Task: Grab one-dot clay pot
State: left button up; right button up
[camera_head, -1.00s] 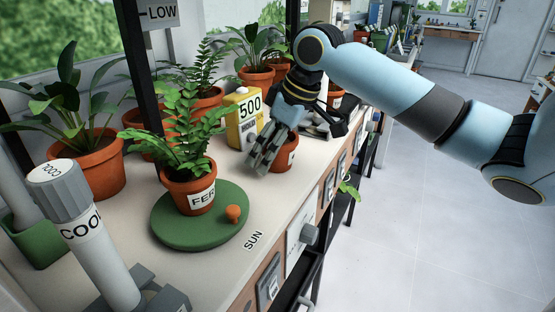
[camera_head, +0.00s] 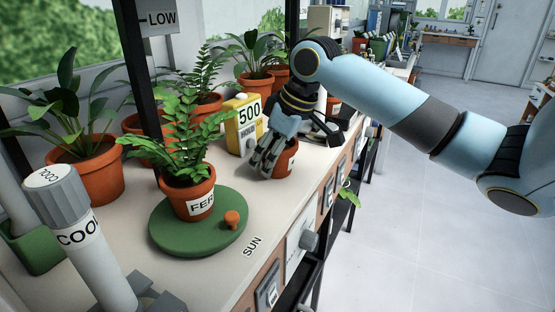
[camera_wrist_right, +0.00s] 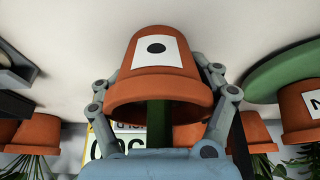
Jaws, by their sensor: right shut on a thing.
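The one-dot clay pot (camera_head: 288,160) is orange and stands on the light bench beyond the green round plate. In the right wrist view it (camera_wrist_right: 155,85) appears inverted, its white label with one black dot facing the camera. My right gripper (camera_head: 272,158) is shut on it, with a finger on each side of the pot in the wrist view (camera_wrist_right: 166,75). The fingers and wrist partly hide the pot in the head view. My left gripper is not in view.
A potted fern (camera_head: 193,195) stands on the green plate (camera_head: 220,240) nearby, with a small orange knob (camera_head: 232,218). A yellow box marked 500 (camera_head: 243,125) is just left of my gripper. A grey COOL cylinder (camera_head: 85,240) is at front left. The bench's right edge is close.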

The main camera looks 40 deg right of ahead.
jog(key=shift+r, duration=0.1)
dwell(0.3)
jog(key=shift+r, duration=0.65)
notch_tip(320, 180, up, 3)
jog(key=shift+s+p, duration=0.1)
jog(key=shift+p, duration=0.6)
jog(key=s+d+r+p, duration=0.1)
jog(key=s, duration=0.1)
jog(key=s+d+r+p, duration=0.2)
jog(key=s+r, duration=0.1)
jog(key=shift+s+d, duration=0.2)
jog(key=shift+s, duration=0.15)
jog(key=s+p, duration=0.1)
jog(key=p, duration=0.1)
jog(key=s+d+r+p, duration=0.1)
jog(key=p, duration=0.1)
jog(key=s+r+p, duration=0.1)
jog(key=p, duration=0.1)
jog(key=shift+s+d+r, duration=0.2)
jog(key=shift+d, duration=0.15)
jog(key=shift+s+d+p, duration=0.25)
jog(key=shift+s+p, duration=0.2)
jog(key=shift+p, duration=0.45)
